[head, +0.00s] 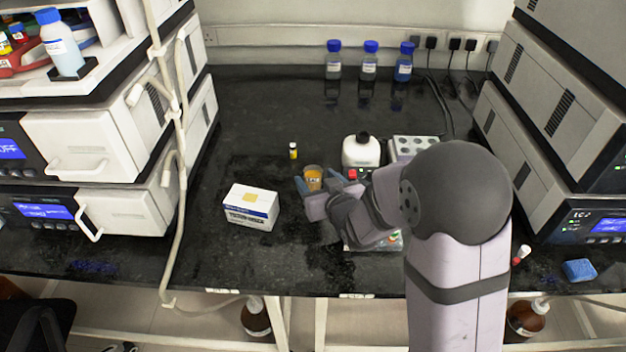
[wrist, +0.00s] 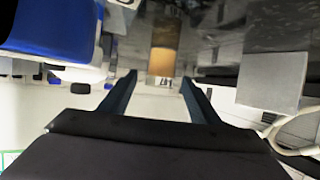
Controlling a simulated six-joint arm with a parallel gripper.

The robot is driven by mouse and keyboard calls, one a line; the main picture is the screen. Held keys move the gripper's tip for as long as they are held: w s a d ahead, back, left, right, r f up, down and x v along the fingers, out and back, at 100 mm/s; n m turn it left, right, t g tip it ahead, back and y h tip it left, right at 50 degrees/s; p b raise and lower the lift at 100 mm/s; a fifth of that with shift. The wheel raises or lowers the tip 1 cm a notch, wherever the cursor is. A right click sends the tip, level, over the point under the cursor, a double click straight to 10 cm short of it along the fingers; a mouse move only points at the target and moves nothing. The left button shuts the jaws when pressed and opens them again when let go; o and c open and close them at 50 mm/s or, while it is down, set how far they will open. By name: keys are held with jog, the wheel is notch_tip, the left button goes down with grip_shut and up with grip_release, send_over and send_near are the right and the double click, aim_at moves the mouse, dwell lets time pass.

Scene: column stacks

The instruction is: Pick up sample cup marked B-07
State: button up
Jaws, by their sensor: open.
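A small cup with amber contents (head: 313,174) stands upright on the black bench near its middle. It has a pale label whose marking is too small to read. My gripper (head: 319,183) reaches in from the right, low over the bench, with its blue-grey fingers open at the cup. In the wrist view, the amber cup (wrist: 162,62) shows between and just beyond the two open fingers (wrist: 158,80). I cannot tell whether either finger touches it. The wrist and forearm hide part of the bench to the right.
A white box (head: 251,209) stands left of the cup, and a small yellow vial (head: 293,151) behind it. Instruments line both sides. The bench at the back left is clear.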

jog(key=shift+w+a+f, duration=0.15)
jog(key=shift+w, duration=0.15)
jog(key=c, duration=1.2)
jog(key=shift+o, duration=0.2)
